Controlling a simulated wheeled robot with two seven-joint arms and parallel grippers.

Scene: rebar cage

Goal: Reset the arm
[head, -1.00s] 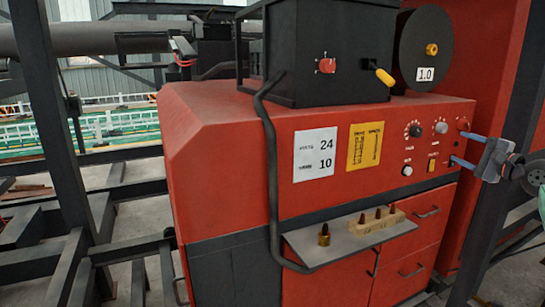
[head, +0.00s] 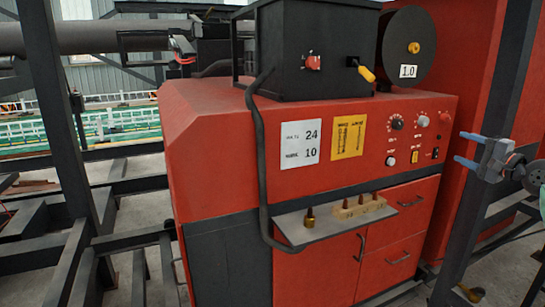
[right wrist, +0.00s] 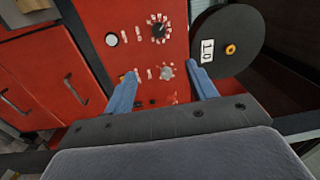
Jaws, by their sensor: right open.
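My right gripper (head: 463,148) is at the right edge of the head view, in front of the right end of the red machine (head: 215,150). Its two blue fingers are apart with nothing between them. In the right wrist view, the open fingers (right wrist: 160,88) point at the machine's control panel, with knobs (right wrist: 166,73) seen between and beyond them. Whether the fingertips touch the panel cannot be told, but they look apart from it. My left gripper is not in view.
A black box (head: 320,55) and a black reel (head: 408,50) marked 1.0 sit on the machine. A small grey shelf (head: 322,228) with a holder of several brown tips juts from its front. Dark steel beams (head: 62,120) stand at the left.

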